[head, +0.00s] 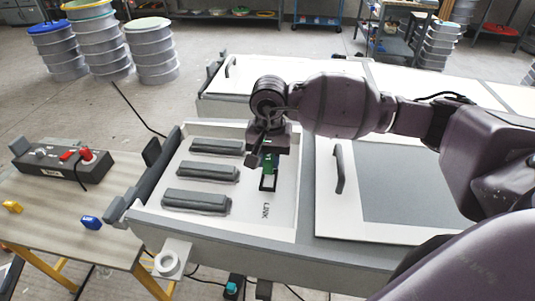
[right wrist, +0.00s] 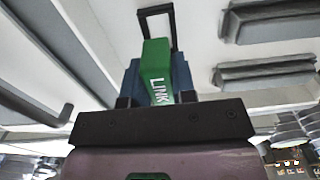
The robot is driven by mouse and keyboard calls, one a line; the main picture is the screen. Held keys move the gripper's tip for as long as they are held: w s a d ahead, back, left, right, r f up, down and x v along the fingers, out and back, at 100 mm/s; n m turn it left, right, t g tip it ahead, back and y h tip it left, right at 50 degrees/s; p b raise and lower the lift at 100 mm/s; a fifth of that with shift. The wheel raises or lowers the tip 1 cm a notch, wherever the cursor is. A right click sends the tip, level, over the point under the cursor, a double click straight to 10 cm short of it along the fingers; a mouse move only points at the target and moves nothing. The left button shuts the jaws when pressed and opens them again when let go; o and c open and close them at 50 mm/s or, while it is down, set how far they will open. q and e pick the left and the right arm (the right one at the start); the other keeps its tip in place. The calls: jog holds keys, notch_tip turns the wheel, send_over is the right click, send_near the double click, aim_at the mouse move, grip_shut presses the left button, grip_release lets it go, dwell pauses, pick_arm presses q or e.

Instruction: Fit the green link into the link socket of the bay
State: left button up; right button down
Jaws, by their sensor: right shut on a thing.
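The green link (head: 271,161) is a small green block, held by my right gripper (head: 263,158) over the white bay (head: 285,205). In the right wrist view the link (right wrist: 157,72) shows the white word LINK and sticks out beyond the dark jaws. The link socket (head: 268,184) is a black rectangular outline in the bay, beside a printed LINK label. In the right wrist view the socket outline (right wrist: 174,32) lies just beyond the link's far end. I cannot tell whether the link touches it. My left gripper is not in view.
Several grey ribbed bars, one of them here (head: 200,201), lie left of the socket. A panel with a dark handle (head: 339,168) is on the right. A table (head: 60,222) on the left holds a control box (head: 50,160) with a red knob.

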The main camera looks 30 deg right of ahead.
aim_at(269, 182)
jog(key=shift+f+b, duration=0.4)
jog(key=shift+f, duration=0.75)
jog(key=shift+f+b, duration=0.2)
jog(key=shift+b, duration=0.1)
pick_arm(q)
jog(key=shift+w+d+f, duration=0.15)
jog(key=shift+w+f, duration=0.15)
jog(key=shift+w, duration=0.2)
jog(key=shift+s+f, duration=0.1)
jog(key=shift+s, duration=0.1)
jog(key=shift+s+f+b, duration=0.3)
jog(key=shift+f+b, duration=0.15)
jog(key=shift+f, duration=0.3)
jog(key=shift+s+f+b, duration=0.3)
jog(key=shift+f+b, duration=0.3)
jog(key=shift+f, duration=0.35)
pick_arm(e)
jog(key=shift+f, duration=1.05)
jog(key=c, duration=0.9)
grip_release()
jog(key=shift+o, duration=0.2)
